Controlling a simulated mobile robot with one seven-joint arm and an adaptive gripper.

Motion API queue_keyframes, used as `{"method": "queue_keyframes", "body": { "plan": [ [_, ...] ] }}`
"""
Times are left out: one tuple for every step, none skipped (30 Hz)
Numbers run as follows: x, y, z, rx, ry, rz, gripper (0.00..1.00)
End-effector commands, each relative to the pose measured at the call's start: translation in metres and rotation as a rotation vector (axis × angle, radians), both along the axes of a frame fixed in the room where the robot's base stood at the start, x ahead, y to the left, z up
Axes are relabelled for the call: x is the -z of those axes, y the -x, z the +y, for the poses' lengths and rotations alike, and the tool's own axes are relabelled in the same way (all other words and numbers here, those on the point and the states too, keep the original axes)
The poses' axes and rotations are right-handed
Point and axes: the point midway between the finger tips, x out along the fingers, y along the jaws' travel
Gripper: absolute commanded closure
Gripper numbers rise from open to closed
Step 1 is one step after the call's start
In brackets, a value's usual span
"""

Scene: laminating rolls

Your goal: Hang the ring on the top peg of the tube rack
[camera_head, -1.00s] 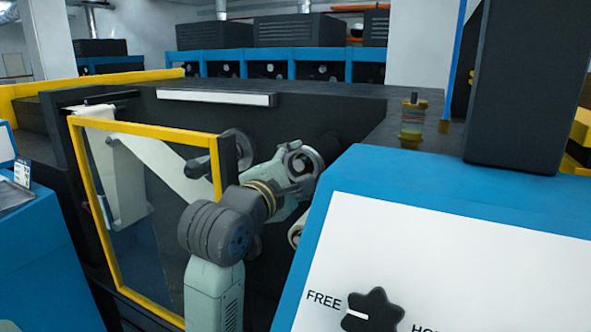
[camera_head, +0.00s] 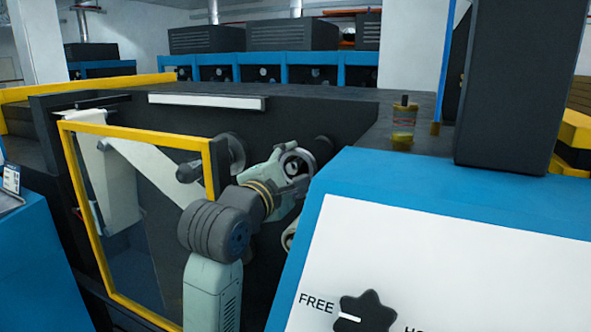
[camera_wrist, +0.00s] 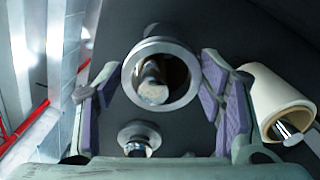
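In the wrist view the metal ring (camera_wrist: 182,88) sits between the two purple-padded fingers of my gripper (camera_wrist: 160,80), which touch its sides. A round peg end (camera_wrist: 154,90) shows inside the ring's opening; I cannot tell how deep it reaches. A smaller metal peg end (camera_wrist: 138,140) shows below the ring. In the head view the ring (camera_head: 309,160) is at the end of my gripper (camera_head: 294,170), in front of the dark machine wall. A dark round stub (camera_head: 323,147) shows behind it on the right. The rack itself is mostly hidden.
A cream roll (camera_wrist: 278,98) lies close to the gripper's right finger. A yellow-framed clear door (camera_head: 140,130) stands open left of my arm. The blue console (camera_head: 430,185) blocks the near right.

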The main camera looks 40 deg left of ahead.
Motion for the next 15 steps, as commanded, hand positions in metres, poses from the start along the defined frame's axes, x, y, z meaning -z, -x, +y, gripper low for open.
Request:
{"method": "queue_keyframes", "body": {
  "plan": [
    [-0.0002, 0.0001, 0.0, 0.0, 0.0, -0.001, 0.33],
    [-0.0002, 0.0001, 0.0, 0.0, 0.0, -0.001, 0.31],
    [-0.0002, 0.0001, 0.0, 0.0, 0.0, -0.001, 0.28],
    [-0.0002, 0.0001, 0.0, 0.0, 0.0, -0.001, 0.26],
    [-0.0002, 0.0001, 0.0, 0.0, 0.0, -0.001, 0.24],
    [-0.0002, 0.0001, 0.0, 0.0, 0.0, -0.001, 0.21],
    [-0.0002, 0.0001, 0.0, 0.0, 0.0, -0.001, 0.19],
    [-0.0002, 0.0001, 0.0, 0.0, 0.0, -0.001, 0.18],
    [-0.0002, 0.0001, 0.0, 0.0, 0.0, 0.0, 0.18],
    [-0.0002, 0.0001, 0.0, 0.0, 0.0, 0.0, 0.18],
    [-0.0001, 0.0001, -0.0001, 0.0, 0.0, 0.0, 0.18],
    [-0.0001, 0.0001, 0.0, 0.0, 0.0, 0.0, 0.18],
    [-0.0001, 0.0001, 0.0, 0.0, 0.0, 0.0, 0.18],
    [-0.0001, 0.0001, 0.0, 0.0, 0.0, 0.0, 0.18],
    [0.0002, 0.0, 0.0, 0.0, 0.0, 0.0, 0.18]
  ]
}}
